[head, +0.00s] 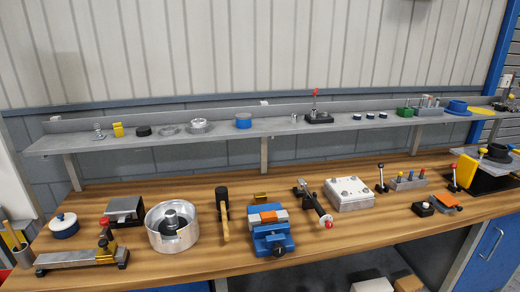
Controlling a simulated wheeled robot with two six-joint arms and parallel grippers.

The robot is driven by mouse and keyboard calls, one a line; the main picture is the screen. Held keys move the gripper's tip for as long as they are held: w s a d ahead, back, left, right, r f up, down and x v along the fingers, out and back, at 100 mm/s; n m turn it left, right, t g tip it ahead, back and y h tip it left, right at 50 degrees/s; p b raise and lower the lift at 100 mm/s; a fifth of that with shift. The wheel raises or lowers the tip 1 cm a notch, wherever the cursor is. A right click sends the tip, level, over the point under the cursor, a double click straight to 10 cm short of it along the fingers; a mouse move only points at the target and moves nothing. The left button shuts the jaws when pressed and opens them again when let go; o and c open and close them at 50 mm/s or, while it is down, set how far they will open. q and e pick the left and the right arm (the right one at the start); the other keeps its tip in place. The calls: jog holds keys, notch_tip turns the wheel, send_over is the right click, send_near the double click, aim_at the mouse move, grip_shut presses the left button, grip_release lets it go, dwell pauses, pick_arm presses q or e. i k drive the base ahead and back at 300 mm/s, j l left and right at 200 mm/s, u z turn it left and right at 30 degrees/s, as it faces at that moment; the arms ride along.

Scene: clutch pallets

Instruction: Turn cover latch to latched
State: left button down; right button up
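I cannot tell for sure which part is the cover latch. A silver block with a bolted lid (349,194) sits on the wooden bench right of centre. Just left of it is a black toggle-like lever with a red tip (326,218), slanting toward the front edge. A black-knobbed lever (380,178) stands upright just right of the block. No latch position can be read at this size. Neither of my grippers shows in the head view.
The wooden bench (350,238) holds a blue vise (271,240), a round metal pan (160,240), a wooden-handled tool (224,222) and a pin block (408,182). A grey shelf (280,132) with small parts runs behind. Clear wood lies along the front right of centre.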

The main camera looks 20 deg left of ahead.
aim_at(104, 221)
jog(key=u, duration=1.75)
